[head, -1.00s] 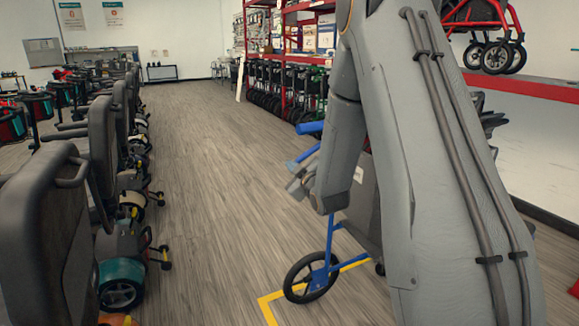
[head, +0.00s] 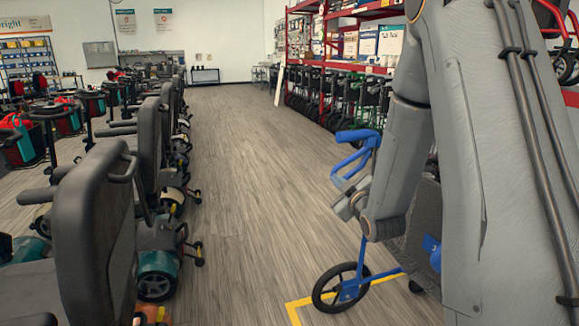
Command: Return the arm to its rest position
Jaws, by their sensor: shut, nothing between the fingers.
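My grey arm fills the right side of the head view, with two dark cables along its upper link. My gripper (head: 345,203) shows at the end of the forearm, small and partly turned away. It is shut with nothing held in it. It appears in front of a blue-framed wheeled walker or chair (head: 350,290), to the left of its dark panel. I cannot tell how far apart they are. The arm hides much of that walker.
A row of scooters with dark seats (head: 95,235) lines the left. The wood-look aisle (head: 235,160) between is clear. Red shelving (head: 307,70) with boxes and wheeled walkers stands at the back right. Yellow floor tape (head: 293,310) marks a corner by the blue walker.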

